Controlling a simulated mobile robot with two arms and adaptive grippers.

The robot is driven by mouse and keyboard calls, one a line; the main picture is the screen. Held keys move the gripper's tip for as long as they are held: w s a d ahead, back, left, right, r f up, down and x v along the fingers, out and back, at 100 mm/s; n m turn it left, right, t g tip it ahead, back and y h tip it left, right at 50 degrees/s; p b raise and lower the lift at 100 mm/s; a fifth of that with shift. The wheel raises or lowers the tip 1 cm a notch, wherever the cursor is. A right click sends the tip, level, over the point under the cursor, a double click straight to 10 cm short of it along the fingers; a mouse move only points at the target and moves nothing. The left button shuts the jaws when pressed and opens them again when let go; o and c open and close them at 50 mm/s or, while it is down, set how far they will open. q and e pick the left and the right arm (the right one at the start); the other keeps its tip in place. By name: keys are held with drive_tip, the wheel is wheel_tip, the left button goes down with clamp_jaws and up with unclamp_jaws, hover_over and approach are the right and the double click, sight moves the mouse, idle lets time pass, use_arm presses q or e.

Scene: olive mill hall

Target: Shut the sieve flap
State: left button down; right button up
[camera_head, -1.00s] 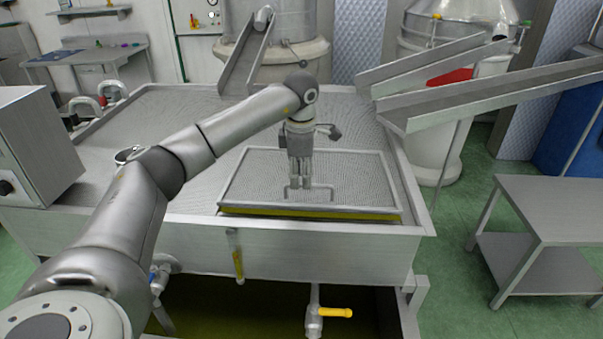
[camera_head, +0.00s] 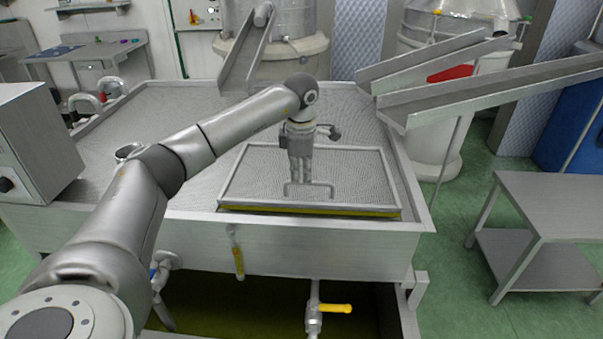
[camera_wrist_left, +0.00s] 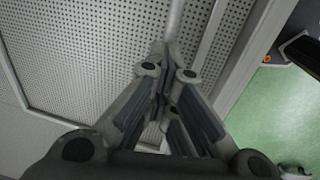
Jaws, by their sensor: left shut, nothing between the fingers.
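The sieve flap (camera_head: 355,168), a perforated sheet in a pale metal frame, lies nearly level at the front of the metal basin. A yellow strip shows below its front edge; whether the flap is slightly raised, I cannot tell. Its bar handle (camera_head: 309,196) is near the front edge. My left gripper (camera_head: 298,181) points down over the flap, shut and empty, its fingertips just behind the handle in the picture. Contact is unclear. In the left wrist view the shut fingers (camera_wrist_left: 163,60) cover part of the flap's mesh (camera_wrist_left: 80,60). My right gripper is not in view.
The basin's front wall (camera_head: 320,245) carries a yellow-handled valve (camera_head: 335,308) below. Metal chutes (camera_head: 490,92) reach over the basin's right side. A grey box (camera_head: 35,140) stands at left. A steel side table (camera_head: 560,205) stands at right, with green floor between.

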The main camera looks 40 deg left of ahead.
use_arm(q)
drive_tip(key=c, duration=1.5)
unclamp_jaws()
drive_tip(key=r, duration=0.8)
drive_tip(key=s+r, duration=0.1)
drive_tip(key=r, duration=0.3)
drive_tip(key=shift+d, duration=0.3)
drive_tip(key=shift+c, duration=0.2)
